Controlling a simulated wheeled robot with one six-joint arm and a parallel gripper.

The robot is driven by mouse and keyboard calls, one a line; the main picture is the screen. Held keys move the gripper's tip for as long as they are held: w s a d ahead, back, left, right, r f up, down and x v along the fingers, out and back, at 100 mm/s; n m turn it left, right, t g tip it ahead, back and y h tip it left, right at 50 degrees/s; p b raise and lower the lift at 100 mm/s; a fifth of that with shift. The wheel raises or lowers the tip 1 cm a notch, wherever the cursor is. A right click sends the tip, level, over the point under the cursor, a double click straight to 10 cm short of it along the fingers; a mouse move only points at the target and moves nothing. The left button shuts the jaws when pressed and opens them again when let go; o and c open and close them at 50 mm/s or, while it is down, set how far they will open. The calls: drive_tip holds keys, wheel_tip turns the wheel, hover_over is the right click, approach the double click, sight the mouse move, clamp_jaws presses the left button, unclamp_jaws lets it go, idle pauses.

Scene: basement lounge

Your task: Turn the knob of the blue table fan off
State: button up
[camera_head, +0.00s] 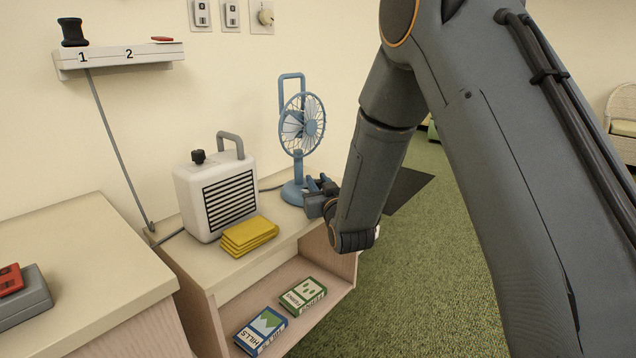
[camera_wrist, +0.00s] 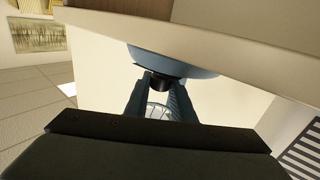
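The blue table fan (camera_head: 302,124) stands upright on the back right part of the wooden cabinet top, its round base (camera_head: 291,194) near the right edge. My gripper (camera_head: 314,190) is at the right front side of that base. In the wrist view the picture is turned over, with the fan's blue base (camera_wrist: 185,62) hanging from the top. A black knob (camera_wrist: 160,83) sticks out of it between the two fingertips of my gripper (camera_wrist: 161,82). The fingers flank the knob closely; whether they press on it cannot be told. The knob is hidden in the head view.
A white heater (camera_head: 203,190) with a black knob stands left of the fan, with folded yellow cloths (camera_head: 248,236) beside it. Two boxes (camera_head: 262,330) (camera_head: 303,296) lie on the lower shelf. A white shelf (camera_head: 120,58) marked 1 and 2 hangs on the wall. Green carpet is clear at right.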

clamp_jaws()
drive_tip(key=shift+w+d+n+g+y, duration=0.1)
drive_tip(key=shift+n+g+y, duration=0.5)
drive_tip(key=shift+n+y, duration=0.5)
drive_tip(key=shift+n+g+y, duration=1.1)
drive_tip(key=shift+y, duration=0.8)
drive_tip(key=o, duration=0.8)
unclamp_jaws()
drive_tip(key=shift+c, duration=0.2)
drive_tip(key=v, duration=0.8)
